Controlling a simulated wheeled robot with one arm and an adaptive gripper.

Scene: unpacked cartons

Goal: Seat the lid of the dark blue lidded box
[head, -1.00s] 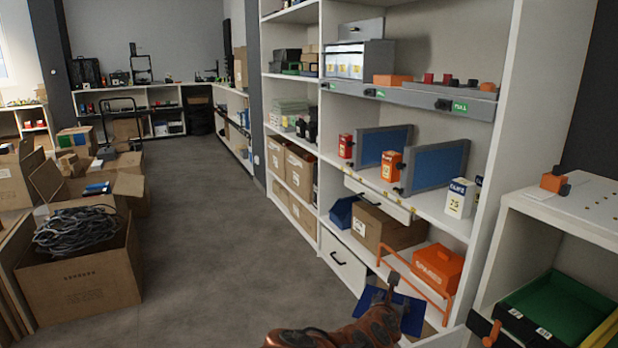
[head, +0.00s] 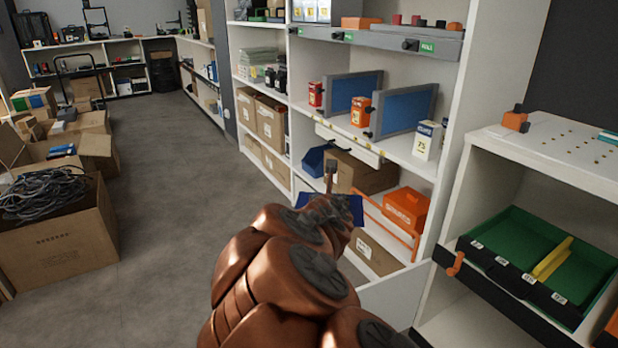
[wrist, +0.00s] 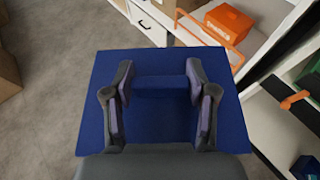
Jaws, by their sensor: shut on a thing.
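My gripper (wrist: 159,84) is shut on the raised block of a flat dark blue lid (wrist: 88,105). The lid spreads out on both sides of the fingers in the wrist view. In the head view only parts of the lid (head: 352,206) show past my copper-coloured arm, in front of the shelf unit and clear of the shelves. A blue open-fronted bin (head: 313,161) sits on a lower shelf; I cannot tell whether it belongs to the lid. A small dark blue thing (wrist: 305,168) shows at the wrist view's lower right corner, mostly cut off.
An orange toolbox (head: 405,208) and an orange rail (head: 385,222) are on the low shelf near the lid. A green tray (head: 515,240) sits in the right-hand shelf. Open cartons, one with cables (head: 62,235), stand at left. The floor between is clear.

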